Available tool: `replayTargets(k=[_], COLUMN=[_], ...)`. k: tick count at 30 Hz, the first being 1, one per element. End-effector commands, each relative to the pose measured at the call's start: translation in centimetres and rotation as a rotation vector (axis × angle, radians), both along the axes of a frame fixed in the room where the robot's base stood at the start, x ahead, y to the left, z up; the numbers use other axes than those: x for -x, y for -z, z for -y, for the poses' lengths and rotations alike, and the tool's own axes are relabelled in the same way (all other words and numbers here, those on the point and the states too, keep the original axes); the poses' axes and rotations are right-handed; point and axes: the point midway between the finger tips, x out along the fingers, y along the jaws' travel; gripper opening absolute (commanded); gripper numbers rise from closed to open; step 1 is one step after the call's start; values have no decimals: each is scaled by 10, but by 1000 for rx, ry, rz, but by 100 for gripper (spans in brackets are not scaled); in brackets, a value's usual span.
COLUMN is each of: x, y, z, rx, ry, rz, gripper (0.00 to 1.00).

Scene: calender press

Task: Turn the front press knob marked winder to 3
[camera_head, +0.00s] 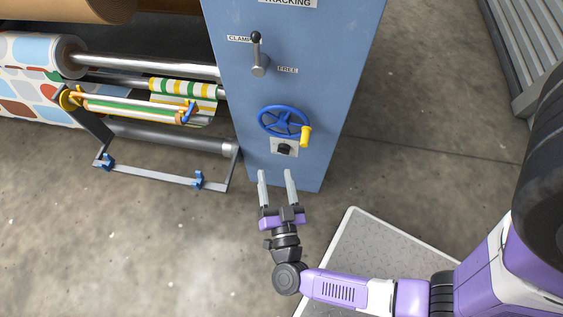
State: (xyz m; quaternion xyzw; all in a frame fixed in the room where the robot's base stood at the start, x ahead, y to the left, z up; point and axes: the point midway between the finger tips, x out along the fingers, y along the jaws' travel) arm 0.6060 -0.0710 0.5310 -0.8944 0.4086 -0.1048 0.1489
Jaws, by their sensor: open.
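A small black knob (284,149) sits on a pale plate (277,146) low on the blue press cabinet (317,90). The plate's markings are too small to read, so I cannot tell whether it says winder or which number the knob points to. My gripper (277,174) is open and empty, with its two grey fingers pointing toward the cabinet's lower front. In the picture, its fingertips lie just below the knob and plate, apart from the knob.
A blue handwheel (284,122) with a yellow handle (305,136) is just above the knob. A lever (258,55) between CLAMP and FREE labels is higher up. Rollers (150,63) and a grey frame (160,174) stand at left. A pale platform (365,245) lies at lower right.

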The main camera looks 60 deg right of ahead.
Motion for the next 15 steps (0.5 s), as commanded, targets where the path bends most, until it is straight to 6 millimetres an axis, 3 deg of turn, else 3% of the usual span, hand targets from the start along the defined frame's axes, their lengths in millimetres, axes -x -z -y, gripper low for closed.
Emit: replayTargets(k=[1,6,10,15], x=[-10,-20,-22,-24], y=[32,83,99,103], z=[7,28,37,48], rx=[4,21,33,37], ry=[61,249,328,363], rz=[-22,-122,-175,-197], gripper=[59,59,59,59])
